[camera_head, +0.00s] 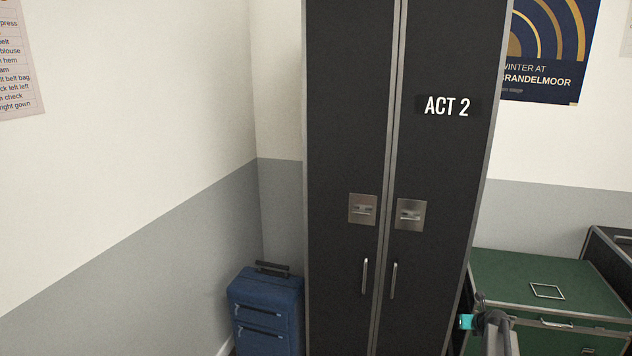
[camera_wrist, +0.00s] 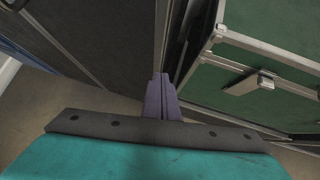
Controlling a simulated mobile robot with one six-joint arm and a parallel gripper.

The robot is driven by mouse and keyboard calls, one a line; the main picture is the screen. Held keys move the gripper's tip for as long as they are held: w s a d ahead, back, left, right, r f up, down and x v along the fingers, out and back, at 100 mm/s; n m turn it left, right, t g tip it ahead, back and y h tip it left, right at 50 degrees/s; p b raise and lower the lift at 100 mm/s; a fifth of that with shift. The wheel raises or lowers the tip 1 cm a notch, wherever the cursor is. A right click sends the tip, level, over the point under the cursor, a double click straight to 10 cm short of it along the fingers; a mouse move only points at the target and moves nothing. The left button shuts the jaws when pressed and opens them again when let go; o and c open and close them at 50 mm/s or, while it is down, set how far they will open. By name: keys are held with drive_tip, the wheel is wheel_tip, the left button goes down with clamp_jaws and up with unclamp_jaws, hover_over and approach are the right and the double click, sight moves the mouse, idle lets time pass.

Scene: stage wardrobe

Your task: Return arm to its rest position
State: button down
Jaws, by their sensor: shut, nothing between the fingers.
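My gripper (camera_wrist: 160,92) shows in the wrist view with its two purple-grey fingers together and nothing between them. Behind the fingers are a dark bar and my teal gripper body. In the head view, part of my arm (camera_head: 492,328) with a teal piece stands at the lower right, in front of the right edge of the tall black wardrobe case (camera_head: 345,110) and the green case (camera_head: 530,275). The fingertips are not clear there. In the wrist view the fingers point toward the gap between a dark panel and a green metal-edged case (camera_wrist: 285,100).
The black case, marked ACT 2, has both doors shut, with two latches and two handles. A blue suitcase (camera_head: 266,312) stands left of it by the wall. Another dark case (camera_head: 612,255) is at the far right. Bare floor (camera_wrist: 50,100) shows in the wrist view.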

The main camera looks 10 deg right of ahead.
drive_tip(key=s+a+f+n+g+y, duration=0.1)
drive_tip(key=s+a+f+n, duration=0.1)
drive_tip(key=a+f, duration=0.65)
drive_tip(key=s+a+f+n+g+y, duration=0.15)
drive_tip(key=a+f, duration=0.25)
drive_tip(key=a, duration=1)
drive_tip(key=s+a+f+n+g+y, duration=0.1)
drive_tip(key=s+a+f+n+g, duration=0.1)
drive_tip(key=s+a+f+n, duration=0.45)
drive_tip(key=s+a+f+n+g+y, duration=0.1)
drive_tip(key=s+a+f+g, duration=0.15)
drive_tip(key=s+a, duration=0.7)
drive_tip(key=s+a+f+n+g, duration=0.2)
drive_tip(key=s+a+n, duration=0.3)
drive_tip(key=s, duration=0.3)
drive_tip(key=s+a+f+n+g, duration=0.1)
drive_tip(key=s+a+f+n, duration=0.2)
drive_tip(key=s+a+n, duration=0.4)
drive_tip(key=s+d+r+n+g+h, duration=0.1)
drive_tip(key=s+d+r+n+g, duration=0.1)
drive_tip(key=s+n, duration=0.5)
drive_tip(key=s+d+r+n+g+h, duration=0.1)
drive_tip(key=s+r+n+g+h, duration=0.1)
drive_tip(key=s+n, duration=0.6)
drive_tip(key=shift+s+d+r+n+g, duration=0.25)
drive_tip(key=shift+s+d+n+g, duration=0.1)
drive_tip(key=shift+s, duration=0.65)
